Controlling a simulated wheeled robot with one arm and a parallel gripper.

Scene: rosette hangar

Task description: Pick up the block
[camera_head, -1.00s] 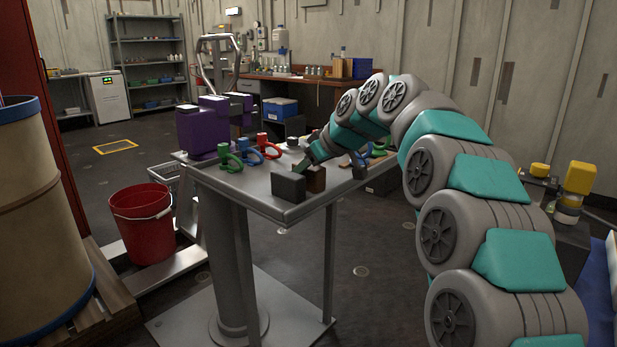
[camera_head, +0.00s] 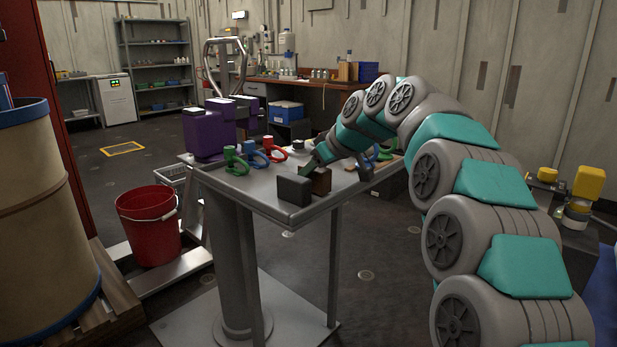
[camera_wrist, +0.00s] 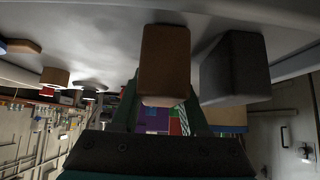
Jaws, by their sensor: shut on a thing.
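A brown block (camera_head: 321,183) is at the front of the grey metal table (camera_head: 262,187). My gripper (camera_head: 309,171) reaches down to it from the upper right, with its fingers shut on it. The wrist view shows the brown block (camera_wrist: 165,62) between the fingertips of my gripper (camera_wrist: 161,112). A dark grey block (camera_head: 294,190) stands close beside it, to the left in the head view; it also shows in the wrist view (camera_wrist: 235,66). I cannot tell whether the brown block touches the tabletop.
Green (camera_head: 236,161), blue (camera_head: 256,158) and red (camera_head: 273,150) ring-handled pieces stand farther back on the table. A purple machine (camera_head: 207,132) is at its far left.

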